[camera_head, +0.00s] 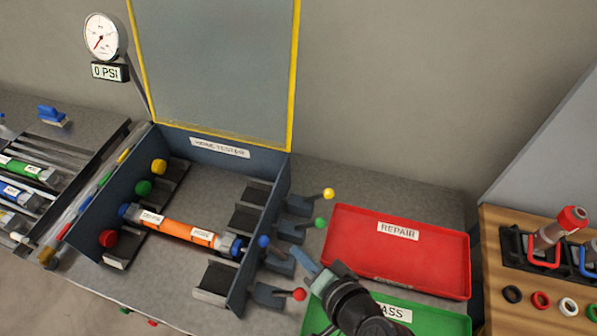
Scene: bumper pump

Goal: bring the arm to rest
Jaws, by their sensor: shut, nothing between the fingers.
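My gripper (308,264) shows at the lower middle in the head view, with my dark wrist behind it at the bottom edge. Its fingers are shut and empty and point up and left. They are beside the blue-knobbed lever (264,242) on the right side of the tester box (221,148); I cannot tell whether they touch anything. That lever leans left toward the box. The yellow (328,194), green (320,223) and red (299,294) knobbed levers lean right. My wrist hides part of the green PASS tray (428,318).
An orange cylinder (180,232) lies across the open tester, whose yellow-framed lid (215,70) stands raised. The gauge display (107,72) reads 0 PSI. The red REPAIR tray (398,262) is empty. A wooden bench (497,262) with tools and rings stands at right.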

